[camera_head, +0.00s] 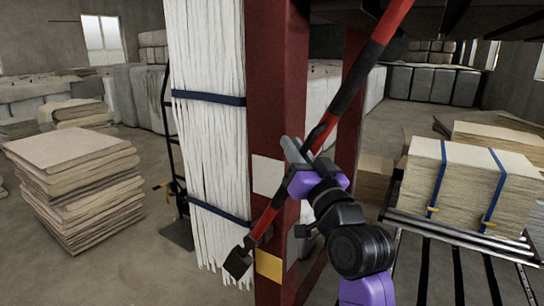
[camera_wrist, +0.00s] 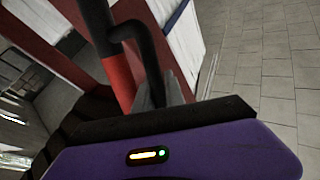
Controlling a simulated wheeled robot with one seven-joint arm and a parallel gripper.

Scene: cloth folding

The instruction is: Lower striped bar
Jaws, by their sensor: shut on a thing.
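The striped bar (camera_head: 335,110) is red and black and slants from the top right down to a black block at its lower left end, in front of a dark red post (camera_head: 277,100). My gripper (camera_head: 296,150) is at the middle of the bar, shut on it. In the wrist view the bar (camera_wrist: 118,80) runs down from the top, with a bent black handle (camera_wrist: 148,50) beside it. The grey fingertips (camera_wrist: 165,90) are at this handle; the exact contact is partly hidden.
A tall white strapped bundle (camera_head: 208,130) stands left of the post. A stack of brown sheets (camera_head: 75,185) is at the left. A strapped stack (camera_head: 470,180) sits on a roller conveyor (camera_head: 440,275) at the right.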

